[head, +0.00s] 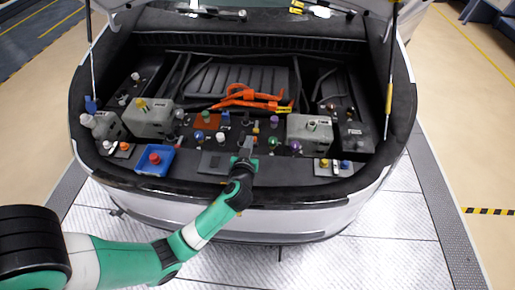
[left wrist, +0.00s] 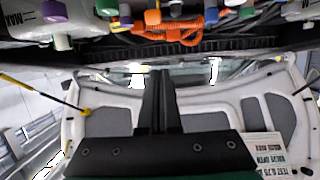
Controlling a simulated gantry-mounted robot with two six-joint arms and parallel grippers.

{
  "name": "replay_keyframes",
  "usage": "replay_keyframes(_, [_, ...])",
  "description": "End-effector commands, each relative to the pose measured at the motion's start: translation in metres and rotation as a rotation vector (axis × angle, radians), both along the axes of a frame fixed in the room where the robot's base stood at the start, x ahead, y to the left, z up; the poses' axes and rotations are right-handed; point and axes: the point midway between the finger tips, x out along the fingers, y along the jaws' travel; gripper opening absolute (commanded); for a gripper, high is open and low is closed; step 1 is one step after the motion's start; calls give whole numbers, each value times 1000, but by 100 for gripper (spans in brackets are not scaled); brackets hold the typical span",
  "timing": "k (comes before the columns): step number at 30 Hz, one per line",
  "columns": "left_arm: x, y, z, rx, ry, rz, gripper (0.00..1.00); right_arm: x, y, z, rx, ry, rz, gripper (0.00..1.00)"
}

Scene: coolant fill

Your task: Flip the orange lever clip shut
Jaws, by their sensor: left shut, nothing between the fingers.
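My left gripper (head: 246,146) reaches over the front edge of the engine bay, near its middle, shut and empty. In the left wrist view its fingers (left wrist: 160,80) are together with nothing between them. Orange cables (head: 245,98) lie across the dark ribbed cover at the back of the bay. Small orange parts show too: a block (head: 206,117) left of the gripper and a cap (left wrist: 152,17) in the left wrist view. I cannot tell which orange part is the lever clip, or whether it is open. My right gripper is not in view.
Several coloured caps and knobs crowd around the gripper. Grey tanks stand at left (head: 150,120) and right (head: 310,133). A blue tray (head: 154,171) holds a red cap at the front left. Hood struts rise on both sides.

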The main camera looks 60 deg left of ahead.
Motion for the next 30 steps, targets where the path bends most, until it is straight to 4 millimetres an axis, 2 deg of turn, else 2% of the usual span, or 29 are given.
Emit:
replay_keyframes(1, [0, 1, -5, 0, -2, 2, 0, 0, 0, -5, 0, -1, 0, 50])
replay_keyframes(15, [4, 7, -4, 0, -4, 4, 0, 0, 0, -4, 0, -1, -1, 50])
replay_keyframes(20, [17, 27, -11, 1, -4, 6, 0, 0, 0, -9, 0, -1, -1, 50])
replay_keyframes(30, [55, 84, -34, 0, -4, 4, 0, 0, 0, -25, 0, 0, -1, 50])
